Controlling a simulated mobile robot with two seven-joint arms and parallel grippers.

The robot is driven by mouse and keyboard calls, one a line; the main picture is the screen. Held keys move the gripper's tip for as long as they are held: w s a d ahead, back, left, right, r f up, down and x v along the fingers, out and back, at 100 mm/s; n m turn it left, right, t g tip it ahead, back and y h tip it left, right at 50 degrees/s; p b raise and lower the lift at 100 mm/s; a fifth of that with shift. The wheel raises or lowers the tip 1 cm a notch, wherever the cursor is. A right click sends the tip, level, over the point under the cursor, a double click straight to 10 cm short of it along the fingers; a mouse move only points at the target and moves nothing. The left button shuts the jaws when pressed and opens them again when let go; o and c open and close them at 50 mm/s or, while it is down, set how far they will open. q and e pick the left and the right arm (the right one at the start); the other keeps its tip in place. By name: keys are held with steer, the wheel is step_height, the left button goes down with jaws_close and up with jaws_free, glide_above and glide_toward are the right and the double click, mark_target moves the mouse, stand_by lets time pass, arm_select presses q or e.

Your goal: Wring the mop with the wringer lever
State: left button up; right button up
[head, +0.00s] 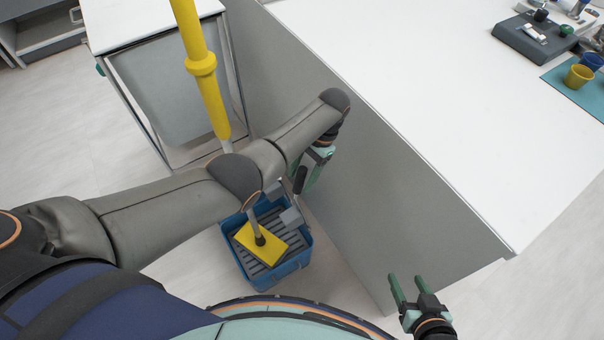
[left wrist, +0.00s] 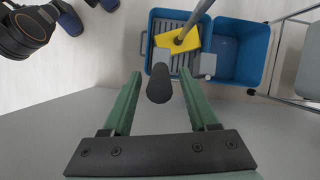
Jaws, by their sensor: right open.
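The blue mop bucket (head: 240,270) stands on the floor with a grey slatted wringer (head: 273,272) inside. The yellow mop head (head: 270,238) lies on the slats, and the mop's thick yellow handle (head: 203,75) rises past my left arm. The black grip of the wringer lever (head: 300,180) stands above the bucket. In the left wrist view the lever grip (left wrist: 160,84) sits between the fingertips of my left gripper (left wrist: 160,92), with gaps on both sides. The left gripper (head: 312,172) is open. My right gripper (head: 408,290) is open and empty at the lower right.
A grey-sided counter (head: 420,100) with a white top stands close right of the bucket. A cart (head: 170,85) with a white top stands behind it. Yellow cup (head: 578,77) and other small items are at the counter's far right. The floor at left is clear.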

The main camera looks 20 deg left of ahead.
arm_select(q)
jaws_close()
stand_by(1.2)
